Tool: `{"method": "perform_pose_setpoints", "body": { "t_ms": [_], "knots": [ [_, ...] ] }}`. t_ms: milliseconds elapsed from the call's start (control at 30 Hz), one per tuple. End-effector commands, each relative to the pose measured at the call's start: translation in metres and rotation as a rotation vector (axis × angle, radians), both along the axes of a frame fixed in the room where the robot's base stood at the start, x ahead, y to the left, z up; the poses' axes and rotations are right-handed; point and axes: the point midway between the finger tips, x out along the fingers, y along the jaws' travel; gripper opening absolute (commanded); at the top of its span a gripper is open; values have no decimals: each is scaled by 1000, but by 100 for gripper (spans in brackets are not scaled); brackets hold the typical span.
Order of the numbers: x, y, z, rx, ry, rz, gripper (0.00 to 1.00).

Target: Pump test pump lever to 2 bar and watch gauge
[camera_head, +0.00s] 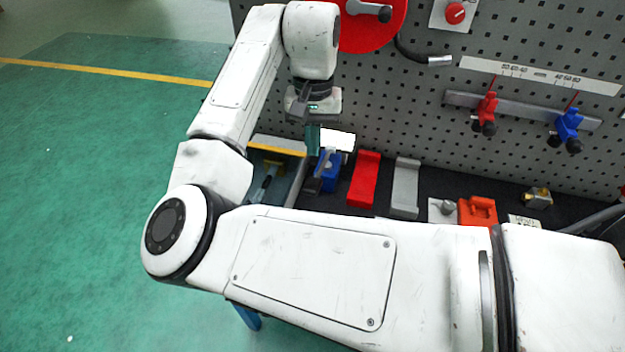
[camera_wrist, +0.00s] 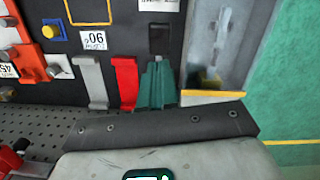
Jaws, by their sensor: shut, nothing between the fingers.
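My gripper (camera_head: 312,138) hangs near the pegboard, its teal fingers pointing down above a small blue item (camera_head: 331,172) with a black part in front. In the wrist view, the teal fingers (camera_wrist: 156,82) are together and empty, beside a red bar and close to a black block (camera_wrist: 160,39). I cannot tell whether the fingers touch anything. No pump lever is clearly recognisable, and no readable gauge dial shows. A grey tray with a yellow edge (camera_wrist: 212,94) lies beside the fingers, with a tool-like item inside; the tray's edge also shows in the head view (camera_head: 277,145).
A red bar (camera_head: 364,180), a grey bar (camera_head: 405,188) and an orange block (camera_head: 478,211) stand on the dark bench. Red (camera_head: 487,108) and blue (camera_head: 568,124) valve-like fittings hang on the pegboard (camera_head: 420,110). Green floor (camera_head: 90,200) is open at left. My arm hides the bench's front.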

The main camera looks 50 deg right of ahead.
Motion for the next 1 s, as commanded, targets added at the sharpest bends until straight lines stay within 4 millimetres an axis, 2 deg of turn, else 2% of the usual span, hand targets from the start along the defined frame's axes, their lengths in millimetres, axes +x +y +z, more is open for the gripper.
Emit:
{"method": "perform_pose_setpoints", "body": {
  "t_ms": [267, 800, 1000],
  "knots": [
    [0, 0, -7, -2, -1, -1, 0],
    [-3, 4, -61, -2, -1, -1, 0],
    [-4, 6, -70, -1, -2, 0, 0]
  ]
}}
